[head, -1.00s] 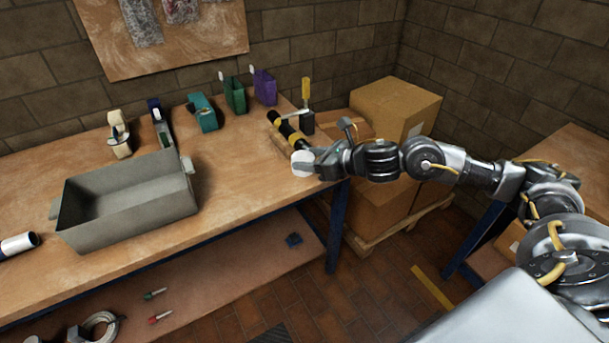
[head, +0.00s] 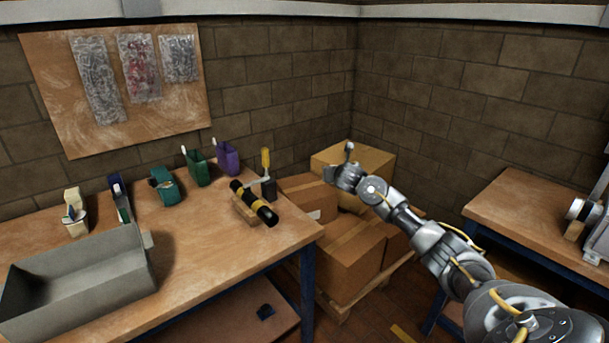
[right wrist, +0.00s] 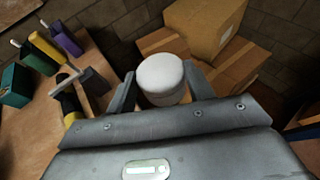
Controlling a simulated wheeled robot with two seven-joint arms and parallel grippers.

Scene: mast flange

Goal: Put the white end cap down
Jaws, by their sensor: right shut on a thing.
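The white end cap (right wrist: 160,76) sits between the two fingers of my right gripper (right wrist: 162,88) in the right wrist view, and the gripper is shut on it. In the head view my right gripper (head: 342,177) is raised in front of the cardboard boxes, to the right of the workbench (head: 215,245). It points away from the head camera, so its fingers and the cap are hidden there. My left gripper is not in view.
A black tube with yellow bands (head: 254,203) lies on a wooden support near the bench's right end, beside a yellow-handled clamp (head: 266,172). A grey bin (head: 80,285) stands at left. Cardboard boxes (head: 350,250) are stacked beyond the bench edge. Another table (head: 545,215) is at right.

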